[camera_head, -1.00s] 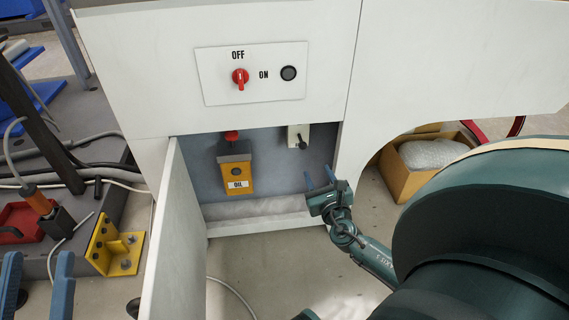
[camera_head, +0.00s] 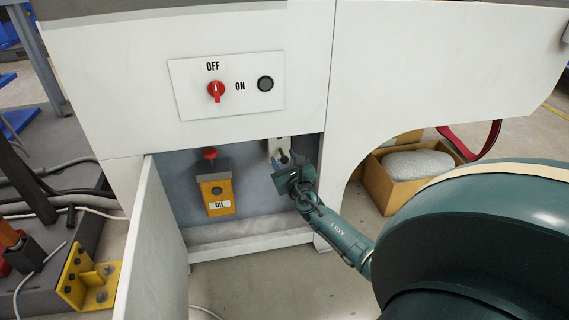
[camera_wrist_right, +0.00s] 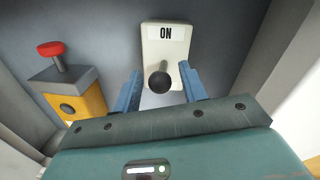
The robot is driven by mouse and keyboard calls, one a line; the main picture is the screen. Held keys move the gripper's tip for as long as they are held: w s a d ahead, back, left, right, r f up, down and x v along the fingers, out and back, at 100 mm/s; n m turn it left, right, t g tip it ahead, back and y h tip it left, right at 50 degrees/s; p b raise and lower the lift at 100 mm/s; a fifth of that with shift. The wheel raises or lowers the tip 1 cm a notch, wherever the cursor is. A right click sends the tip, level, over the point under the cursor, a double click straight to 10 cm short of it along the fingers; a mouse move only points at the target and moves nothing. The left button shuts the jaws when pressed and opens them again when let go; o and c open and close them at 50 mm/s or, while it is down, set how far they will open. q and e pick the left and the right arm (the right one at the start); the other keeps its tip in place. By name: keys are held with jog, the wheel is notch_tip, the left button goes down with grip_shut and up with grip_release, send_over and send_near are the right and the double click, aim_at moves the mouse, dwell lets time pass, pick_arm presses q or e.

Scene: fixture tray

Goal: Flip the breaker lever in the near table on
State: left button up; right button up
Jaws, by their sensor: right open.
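The breaker is a pale plate (camera_head: 278,145) on the back wall of the open compartment. In the right wrist view the plate (camera_wrist_right: 166,48) carries an ON label at its top. Its black-knobbed lever (camera_wrist_right: 159,80) sticks out below the label toward the camera. My right gripper (camera_head: 286,158) is open in front of the breaker. In the wrist view its blue fingers stand either side of the lever, with visible gaps to the knob. In the head view the gripper partly hides the lever. My left gripper is not in view.
A yellow OIL box (camera_head: 216,191) with a red knob sits left of the breaker. The open cabinet door (camera_head: 150,255) stands at the left. A red rotary switch (camera_head: 216,91) is on the panel above. A cardboard box (camera_head: 379,190) lies right of the compartment.

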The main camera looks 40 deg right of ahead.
jog(key=shift+c, duration=0.5)
grip_shut()
